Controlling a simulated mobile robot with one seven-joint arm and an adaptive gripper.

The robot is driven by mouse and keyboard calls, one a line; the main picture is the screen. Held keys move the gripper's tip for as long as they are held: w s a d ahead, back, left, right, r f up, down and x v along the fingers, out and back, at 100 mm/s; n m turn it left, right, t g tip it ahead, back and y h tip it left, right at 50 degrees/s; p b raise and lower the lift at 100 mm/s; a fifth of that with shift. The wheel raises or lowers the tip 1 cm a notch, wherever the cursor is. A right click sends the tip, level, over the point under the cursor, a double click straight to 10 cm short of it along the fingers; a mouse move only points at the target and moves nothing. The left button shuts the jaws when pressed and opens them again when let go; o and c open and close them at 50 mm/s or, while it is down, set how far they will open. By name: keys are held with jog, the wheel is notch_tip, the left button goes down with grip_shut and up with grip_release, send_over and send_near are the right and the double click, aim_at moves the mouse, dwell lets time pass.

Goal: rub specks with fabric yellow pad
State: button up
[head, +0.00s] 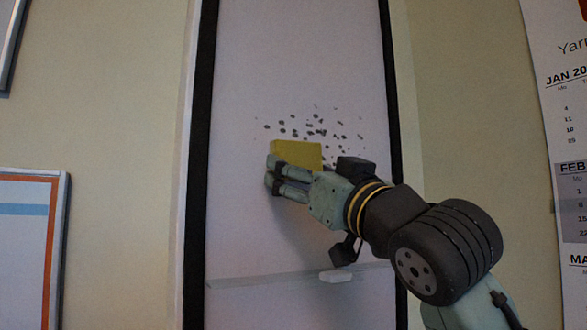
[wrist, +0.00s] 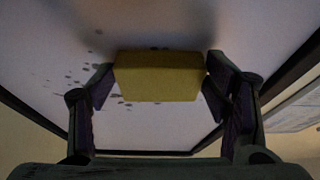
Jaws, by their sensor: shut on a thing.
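The yellow fabric pad (head: 297,153) is held in front of a pale board (head: 290,60) with dark side edges. My gripper (head: 279,178) is shut on the pad. In the wrist view the pad (wrist: 157,76) sits between the two fingers of my gripper (wrist: 158,80). Dark specks (head: 317,127) are scattered on the board above and to the right of the pad in the head view. They also show in the wrist view (wrist: 84,71), left of and beside the pad. Whether the pad touches the board I cannot tell. Part of the board is hidden behind my arm.
A narrow ledge (head: 260,279) crosses the lower board, with a small white block (head: 342,275) on it. A calendar (head: 565,130) hangs on the right wall. A framed panel (head: 30,240) stands at the lower left. The upper board is clear.

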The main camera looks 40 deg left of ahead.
aim_at(326, 138)
jog(key=shift+w+d+r+p, duration=0.75)
jog(key=shift+w+d+p, duration=0.9)
jog(key=shift+w, duration=1.55)
jog(key=shift+w+d+r+p, duration=0.85)
jog(key=shift+w+p, duration=1.25)
jog(key=shift+w, duration=1.1)
jog(key=shift+s+a+f+b, duration=0.1)
jog(key=shift+s+a+b, duration=0.8)
jog(key=shift+s, duration=2.05)
jog(key=shift+s+a+f+b, duration=0.15)
jog(key=shift+s+a, duration=1.3)
jog(key=shift+s, duration=1.5)
jog(key=shift+s+a+r+b, duration=0.1)
jog(key=shift+s+a+b, duration=0.8)
jog(key=shift+s, duration=2.05)
jog(key=shift+a+r+p, duration=0.15)
jog(key=shift+r+p, duration=0.6)
jog(key=shift+p, duration=0.05)
jog(key=shift+a+r+p, duration=0.1)
jog(key=shift+r+p, duration=0.6)
jog(key=shift+p, duration=0.05)
jog(key=shift+w+d+p, duration=0.1)
jog(key=shift+w+d, duration=0.65)
jog(key=shift+w, duration=1.1)
jog(key=shift+w+d+p, duration=0.15)
jog(key=shift+w+d, duration=0.55)
jog(key=shift+w, duration=1.1)
jog(key=shift+w+d+p, duration=0.1)
jog(key=shift+w+d, duration=0.65)
jog(key=shift+w, duration=1.1)
